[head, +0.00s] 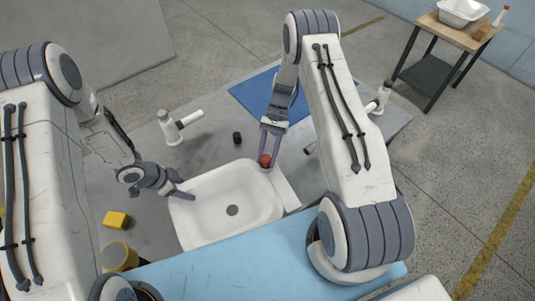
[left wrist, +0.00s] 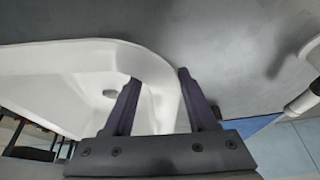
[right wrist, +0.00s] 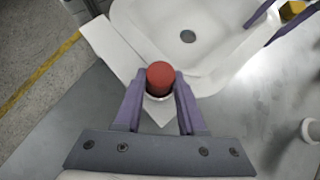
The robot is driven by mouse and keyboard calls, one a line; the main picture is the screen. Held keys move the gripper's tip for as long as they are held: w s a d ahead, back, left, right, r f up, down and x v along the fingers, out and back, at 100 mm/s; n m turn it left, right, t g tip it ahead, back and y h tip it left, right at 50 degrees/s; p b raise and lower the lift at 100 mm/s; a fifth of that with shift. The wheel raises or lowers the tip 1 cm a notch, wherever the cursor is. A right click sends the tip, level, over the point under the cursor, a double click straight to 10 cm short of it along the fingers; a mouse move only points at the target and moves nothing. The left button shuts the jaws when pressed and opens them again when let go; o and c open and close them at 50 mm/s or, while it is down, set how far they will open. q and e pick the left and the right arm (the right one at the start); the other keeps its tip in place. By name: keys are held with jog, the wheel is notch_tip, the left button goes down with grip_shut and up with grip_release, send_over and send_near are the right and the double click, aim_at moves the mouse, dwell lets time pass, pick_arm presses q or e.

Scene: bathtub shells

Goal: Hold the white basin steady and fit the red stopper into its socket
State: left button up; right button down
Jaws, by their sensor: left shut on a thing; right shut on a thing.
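The white basin (head: 205,226) lies on the grey table, with a dark drain hole in its floor. My left gripper (head: 186,196) is shut on the basin's left rim; in the left wrist view its fingers (left wrist: 157,98) straddle the basin wall (left wrist: 160,75). My right gripper (head: 268,155) is shut on the red stopper (head: 265,160) at the basin's upper right corner. Whether the stopper's lower end is inside the socket is hidden.
A white faucet (head: 178,126) stands behind the basin, with a small black cylinder (head: 237,138) near it. A yellow block (head: 117,219) and a yellow cylinder (head: 120,257) are at left. A blue mat (head: 250,92) lies at the back.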

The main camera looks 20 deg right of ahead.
jog(key=shift+f, duration=0.2)
jog(key=shift+c, duration=2.1)
grip_release()
jog(key=v, duration=1.2)
pick_arm(q)
jog(key=o, duration=1.3)
